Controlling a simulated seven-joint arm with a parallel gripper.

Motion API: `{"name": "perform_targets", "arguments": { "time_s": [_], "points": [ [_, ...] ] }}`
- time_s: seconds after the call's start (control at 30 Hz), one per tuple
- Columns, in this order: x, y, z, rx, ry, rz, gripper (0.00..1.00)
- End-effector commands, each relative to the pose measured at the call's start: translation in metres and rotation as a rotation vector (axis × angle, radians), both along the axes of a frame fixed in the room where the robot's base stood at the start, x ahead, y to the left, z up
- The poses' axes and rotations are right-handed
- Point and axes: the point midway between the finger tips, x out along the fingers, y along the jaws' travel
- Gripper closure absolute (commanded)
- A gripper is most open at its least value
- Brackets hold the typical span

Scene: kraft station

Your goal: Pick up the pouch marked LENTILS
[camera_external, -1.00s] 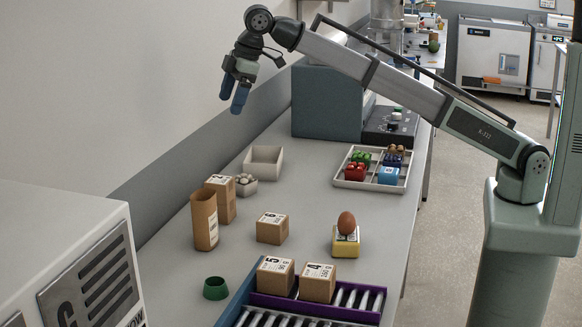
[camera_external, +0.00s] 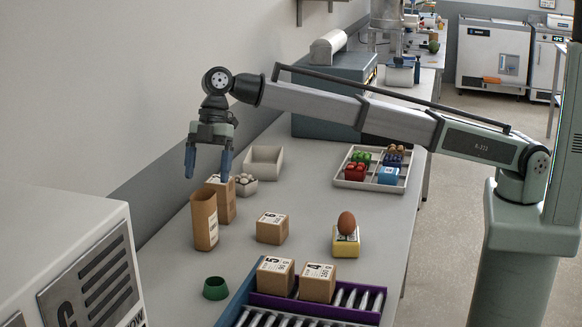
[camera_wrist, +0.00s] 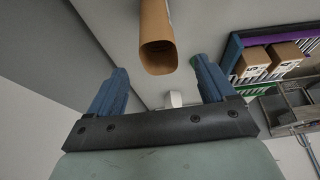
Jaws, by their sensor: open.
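A tall brown kraft pouch (camera_external: 205,222) stands upright with an open top on the bench, left of centre in the external view. I cannot read any marking on it, so I cannot tell whether it says LENTILS. My gripper (camera_external: 207,178) hangs above the pouch, blue fingers pointing down, open and empty. In the wrist view the pouch (camera_wrist: 157,35) shows its open mouth ahead of my gripper (camera_wrist: 159,66), roughly midway between the spread fingers and apart from them.
A numbered box (camera_external: 272,228) is to the right. The bench between is clear.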

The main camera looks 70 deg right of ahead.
Motion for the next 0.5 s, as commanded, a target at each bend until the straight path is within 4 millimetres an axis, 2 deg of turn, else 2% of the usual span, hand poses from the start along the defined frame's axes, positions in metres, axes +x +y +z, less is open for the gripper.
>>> {"name": "perform_targets", "arguments": {
  "time_s": [0.03, 0.2, 0.5],
  "points": [
    [-0.001, 0.004, -0.010, -0.002, 0.003, 0.001, 0.17],
    [0.000, 0.013, -0.033, -0.001, 0.001, -0.001, 0.17],
    [0.000, 0.020, -0.048, -0.001, 0.001, -0.002, 0.17]
  ]
}}
